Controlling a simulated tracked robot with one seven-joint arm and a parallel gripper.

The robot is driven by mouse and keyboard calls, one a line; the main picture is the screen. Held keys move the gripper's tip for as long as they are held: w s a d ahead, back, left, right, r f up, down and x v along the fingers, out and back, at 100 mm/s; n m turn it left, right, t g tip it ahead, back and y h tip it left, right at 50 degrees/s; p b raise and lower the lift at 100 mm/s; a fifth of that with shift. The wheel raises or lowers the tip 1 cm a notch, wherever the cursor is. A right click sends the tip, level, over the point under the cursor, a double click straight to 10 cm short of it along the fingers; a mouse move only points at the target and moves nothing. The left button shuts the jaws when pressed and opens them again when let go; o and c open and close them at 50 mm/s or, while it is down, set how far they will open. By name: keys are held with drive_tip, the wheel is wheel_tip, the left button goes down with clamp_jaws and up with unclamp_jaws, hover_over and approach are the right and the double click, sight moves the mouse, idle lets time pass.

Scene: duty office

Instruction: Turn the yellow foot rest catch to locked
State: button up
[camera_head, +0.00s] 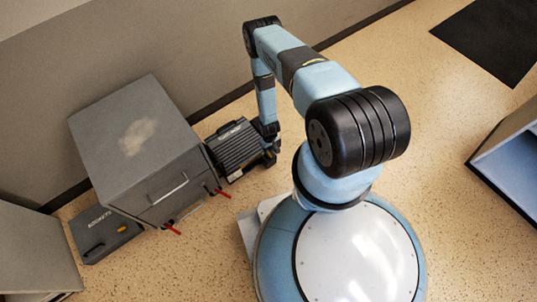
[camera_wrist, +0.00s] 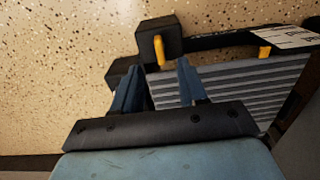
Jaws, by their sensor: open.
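The foot rest (camera_head: 237,150) is a dark, ribbed slab beside the grey cabinet in the head view. Its ribbed top (camera_wrist: 225,85) fills the right of the wrist view. A yellow catch (camera_wrist: 159,52) sticks out of a black block (camera_wrist: 155,36) at its edge. A second yellow piece (camera_wrist: 265,51) shows farther right on the dark bar. My gripper (camera_wrist: 159,68) is open, its fingertips just short of the catch and on either side of its line. I cannot tell whether they touch it. In the head view my gripper is mostly hidden beside the foot rest.
A grey cabinet (camera_head: 140,140) with a handle and red levers stands left of the foot rest. A dark flat box (camera_head: 103,232) lies farther left. The wall runs close behind. Speckled floor (camera_head: 440,130) is free to the right, up to a blue-grey open unit (camera_head: 515,150).

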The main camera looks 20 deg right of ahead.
sight(269, 154)
drive_tip(key=shift+f, duration=3.35)
